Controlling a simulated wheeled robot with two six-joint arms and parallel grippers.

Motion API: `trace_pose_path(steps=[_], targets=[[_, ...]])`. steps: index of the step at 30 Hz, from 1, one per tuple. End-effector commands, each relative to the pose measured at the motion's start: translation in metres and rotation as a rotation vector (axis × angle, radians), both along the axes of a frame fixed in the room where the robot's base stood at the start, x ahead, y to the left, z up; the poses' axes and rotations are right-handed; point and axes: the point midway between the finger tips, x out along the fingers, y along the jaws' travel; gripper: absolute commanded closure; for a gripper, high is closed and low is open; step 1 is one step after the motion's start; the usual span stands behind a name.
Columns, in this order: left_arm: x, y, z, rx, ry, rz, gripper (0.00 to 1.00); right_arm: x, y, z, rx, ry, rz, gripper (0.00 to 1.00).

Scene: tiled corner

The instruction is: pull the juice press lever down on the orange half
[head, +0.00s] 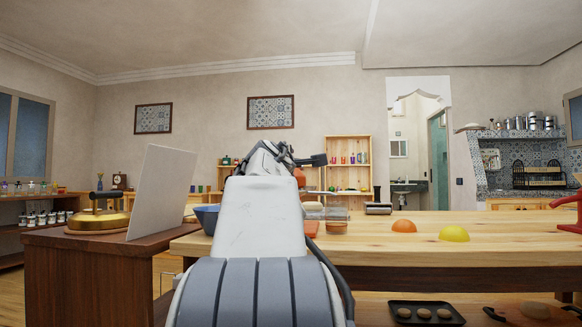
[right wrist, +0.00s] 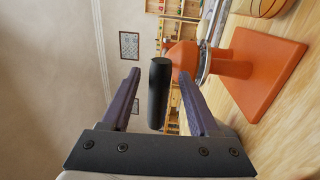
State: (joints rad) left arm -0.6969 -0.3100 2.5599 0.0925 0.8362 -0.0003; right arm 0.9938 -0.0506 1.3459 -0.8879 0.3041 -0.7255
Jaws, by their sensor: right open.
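An orange juice press stands on the wooden table; its square base (right wrist: 268,75) and rounded upper part (right wrist: 184,58) show at the right of the right wrist view. Its black lever handle (right wrist: 158,95) lies between the fingers of my right gripper (right wrist: 158,74), with a gap on each side. The gripper is open around the handle. In the head view my right arm hides most of the press; a bit of its orange base (head: 311,228) shows beside the arm. I cannot make out the orange half in the press. My left gripper is out of view.
An orange dome (head: 404,226) and a yellow dome (head: 454,234) sit on the table (head: 380,248) to the right. A blue bowl (head: 207,217) is left of my arm. A white panel (head: 163,190) and brass pot (head: 98,215) stand on the left cabinet.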

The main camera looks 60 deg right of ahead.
Motion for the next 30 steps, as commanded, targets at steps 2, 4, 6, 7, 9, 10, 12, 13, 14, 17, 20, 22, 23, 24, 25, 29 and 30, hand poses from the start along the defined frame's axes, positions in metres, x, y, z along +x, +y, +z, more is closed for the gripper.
trace_pose_path(steps=[2,4,6,7,9,10,12,13,14,17,20,22,23,24,25,29,30], targets=[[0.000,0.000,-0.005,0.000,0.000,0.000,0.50,-0.006,0.018,-0.002,-0.003,-0.002,0.002,0.39],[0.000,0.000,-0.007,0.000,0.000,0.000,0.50,-0.011,0.031,-0.004,-0.002,-0.002,0.001,0.39],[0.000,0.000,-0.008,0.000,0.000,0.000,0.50,-0.015,0.044,-0.004,-0.002,-0.001,0.002,0.39],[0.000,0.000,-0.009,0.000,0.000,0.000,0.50,-0.017,0.049,-0.005,-0.001,-0.001,0.001,0.39],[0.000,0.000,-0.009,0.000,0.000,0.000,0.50,-0.020,0.059,-0.006,0.000,-0.001,0.002,0.39],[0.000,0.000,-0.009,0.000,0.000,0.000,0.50,-0.021,0.062,-0.006,0.000,-0.001,0.002,0.39],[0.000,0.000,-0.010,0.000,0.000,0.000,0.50,-0.024,0.068,-0.007,0.001,-0.001,0.001,0.39],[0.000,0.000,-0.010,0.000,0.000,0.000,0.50,-0.025,0.070,-0.007,0.002,0.000,0.000,0.39],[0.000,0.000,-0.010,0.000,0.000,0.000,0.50,-0.025,0.072,-0.007,0.002,0.000,0.000,0.39],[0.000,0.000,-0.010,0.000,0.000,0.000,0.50,-0.026,0.074,-0.007,0.002,0.000,-0.001,0.39],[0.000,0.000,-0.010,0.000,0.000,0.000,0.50,-0.026,0.074,-0.007,0.002,0.000,-0.001,0.39],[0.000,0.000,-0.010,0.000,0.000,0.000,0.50,-0.026,0.074,-0.007,0.002,0.000,-0.001,0.39],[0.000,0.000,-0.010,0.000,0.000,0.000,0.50,-0.026,0.074,-0.007,0.002,0.000,-0.001,0.39],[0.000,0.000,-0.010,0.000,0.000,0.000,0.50,-0.026,0.074,-0.007,0.002,0.000,-0.001,0.39],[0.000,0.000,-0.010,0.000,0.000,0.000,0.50,-0.026,0.074,-0.007,0.002,0.000,-0.001,0.39],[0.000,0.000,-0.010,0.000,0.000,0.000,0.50,-0.026,0.074,-0.007,0.002,0.000,-0.001,0.39],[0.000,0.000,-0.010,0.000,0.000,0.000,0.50,-0.026,0.074,-0.007,0.002,0.000,-0.001,0.39]])
